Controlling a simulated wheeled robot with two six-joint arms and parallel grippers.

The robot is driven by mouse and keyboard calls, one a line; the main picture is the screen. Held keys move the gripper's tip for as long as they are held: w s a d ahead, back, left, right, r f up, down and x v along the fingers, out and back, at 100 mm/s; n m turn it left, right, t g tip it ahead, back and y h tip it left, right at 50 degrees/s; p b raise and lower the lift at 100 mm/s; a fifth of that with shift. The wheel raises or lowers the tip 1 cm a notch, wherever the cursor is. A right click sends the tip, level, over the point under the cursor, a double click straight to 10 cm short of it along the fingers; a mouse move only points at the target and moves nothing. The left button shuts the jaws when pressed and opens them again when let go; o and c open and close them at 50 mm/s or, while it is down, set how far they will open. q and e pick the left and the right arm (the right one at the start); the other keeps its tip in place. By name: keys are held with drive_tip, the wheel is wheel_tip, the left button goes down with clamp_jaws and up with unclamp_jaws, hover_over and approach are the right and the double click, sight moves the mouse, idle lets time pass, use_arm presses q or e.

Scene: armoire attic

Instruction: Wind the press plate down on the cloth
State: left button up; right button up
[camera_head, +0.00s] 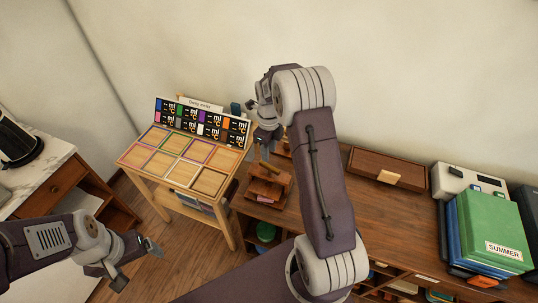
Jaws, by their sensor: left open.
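A small wooden press (268,182) stands at the left end of the long wooden cabinet top. Its upper part is partly hidden by my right gripper (267,142), which is directly above it, pointing down. I cannot tell whether the fingers touch the press's screw or handle, or whether they are open or shut. I cannot make out the press plate or the cloth clearly at this size. My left gripper (140,262) is open and empty, low at the lower left, over the floor and well away from the press.
A light wooden table (143,158) with coloured square frames and a card display (202,122) stands left of the press. A wooden box (388,168), a white device (463,182) and a green SUMMER binder (490,228) are on the right. My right arm covers the cabinet's middle.

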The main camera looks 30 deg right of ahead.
sight(269, 166)
drive_tip(key=n, duration=0.7)
drive_tip(key=shift+w, duration=0.3)
drive_tip(key=n+p, duration=0.4)
drive_tip(key=n, duration=1)
drive_tip(key=n+p, duration=0.4)
drive_tip(key=n, duration=1)
drive_tip(key=shift+s+d+r, duration=0.1)
drive_tip(key=shift+s, duration=0.05)
drive_tip(key=shift+s+p, duration=0.3)
drive_tip(key=shift+p, duration=0.1)
drive_tip(key=shift+f, duration=0.4)
wheel_tip(269, 166, down, 9)
drive_tip(key=shift+p, duration=1.15)
